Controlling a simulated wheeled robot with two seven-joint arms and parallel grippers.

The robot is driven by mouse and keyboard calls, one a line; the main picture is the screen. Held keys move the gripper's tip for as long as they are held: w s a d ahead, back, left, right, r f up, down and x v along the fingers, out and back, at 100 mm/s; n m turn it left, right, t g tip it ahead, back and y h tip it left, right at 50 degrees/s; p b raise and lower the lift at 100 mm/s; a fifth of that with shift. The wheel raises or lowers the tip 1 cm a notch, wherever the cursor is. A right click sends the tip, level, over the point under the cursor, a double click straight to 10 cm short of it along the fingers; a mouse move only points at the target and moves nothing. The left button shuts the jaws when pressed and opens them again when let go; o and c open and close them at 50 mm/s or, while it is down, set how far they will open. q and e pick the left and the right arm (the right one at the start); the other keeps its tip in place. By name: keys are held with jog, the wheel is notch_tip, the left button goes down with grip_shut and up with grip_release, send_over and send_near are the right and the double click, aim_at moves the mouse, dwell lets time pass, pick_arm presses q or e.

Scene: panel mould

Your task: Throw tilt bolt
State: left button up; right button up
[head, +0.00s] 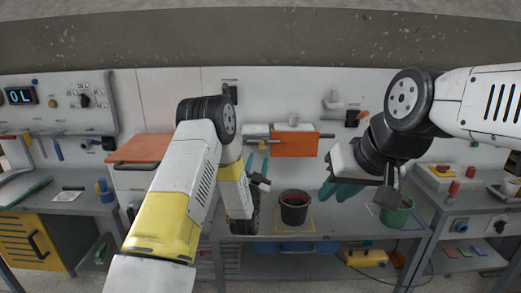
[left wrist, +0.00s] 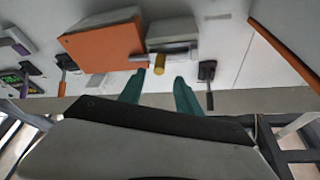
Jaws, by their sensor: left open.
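The orange panel (head: 297,144) is on the white wall board in the middle of the head view. A grey bolt (head: 257,138) lies along its left side; in the left wrist view the bolt (left wrist: 146,57) has a brass-yellow knob (left wrist: 159,65). My left gripper (head: 257,165) is open and empty, just below the bolt. In the left wrist view its teal fingers (left wrist: 159,82) are apart, with the knob beyond the tips and between them. My right gripper (head: 338,189) hangs to the right, its teal fingers apart and empty, clear of the panel.
A dark bucket (head: 294,208) and a green bucket (head: 396,213) stand on the grey bench below. Another orange panel (head: 142,149) is further left. An orange-handled lever (head: 358,117) is right of the middle panel.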

aim_at(261, 148)
pick_arm(q)
jog(key=shift+x, duration=3.8)
grip_shut()
